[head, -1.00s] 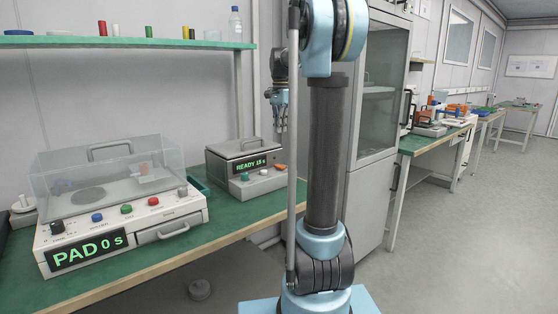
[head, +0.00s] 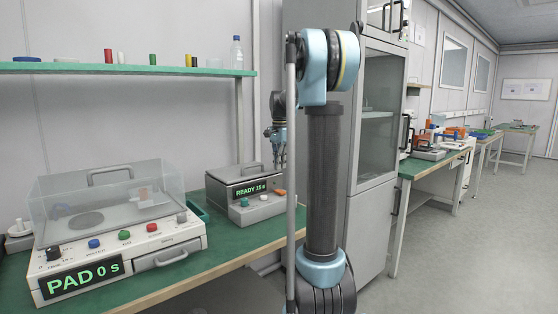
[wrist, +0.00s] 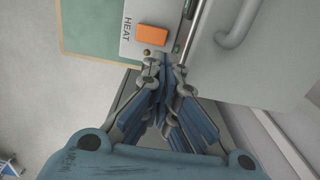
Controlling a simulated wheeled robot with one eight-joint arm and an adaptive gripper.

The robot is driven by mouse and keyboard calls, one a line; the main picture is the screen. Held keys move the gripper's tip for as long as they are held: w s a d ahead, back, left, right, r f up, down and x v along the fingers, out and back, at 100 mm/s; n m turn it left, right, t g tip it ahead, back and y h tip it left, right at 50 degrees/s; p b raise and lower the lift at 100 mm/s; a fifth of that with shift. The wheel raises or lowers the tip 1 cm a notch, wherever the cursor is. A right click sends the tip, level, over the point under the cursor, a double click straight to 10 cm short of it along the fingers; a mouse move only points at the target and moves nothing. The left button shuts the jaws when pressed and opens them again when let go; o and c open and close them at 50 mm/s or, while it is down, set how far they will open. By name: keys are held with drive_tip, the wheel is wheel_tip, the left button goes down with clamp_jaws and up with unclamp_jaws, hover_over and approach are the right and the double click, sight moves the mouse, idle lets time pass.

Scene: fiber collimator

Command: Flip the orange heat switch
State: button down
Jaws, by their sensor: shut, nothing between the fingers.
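The orange heat switch (wrist: 152,37) is a flat orange rocker beside the printed word HEAT, on the light panel of a grey box. In the head view the orange switch (head: 279,192) is at the right end of the box's sloped front. My gripper (wrist: 164,76) is shut and empty, its fingertips just below the switch in the wrist view and apart from it in the picture. The switch's tilt is too small to tell.
The grey box (head: 232,180) has a READY 15 s display and a lid handle. A larger machine (head: 120,243) with a clear cover and PAD 0 s display stands left on the green bench (head: 190,272). A shelf (head: 130,69) hangs above; a tall cabinet (head: 375,140) stands right.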

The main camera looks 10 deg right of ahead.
sight(280, 183)
wheel_tip(280, 183, down, 9)
drive_tip(key=shift+r, duration=0.15)
idle(0.5)
drive_tip(key=shift+w+f, duration=0.1)
drive_tip(key=shift+f, duration=0.2)
drive_tip(key=shift+r, duration=0.1)
drive_tip(key=shift+s+d+r, duration=0.25)
drive_tip(key=shift+s+d, duration=0.05)
drive_tip(key=shift+s, duration=0.35)
wheel_tip(280, 183, up, 14)
drive_tip(key=w+a, duration=0.1)
drive_tip(key=w, duration=0.1)
drive_tip(key=shift+w+a+f, duration=0.15)
drive_tip(key=shift+w+f, duration=0.05)
idle(0.4)
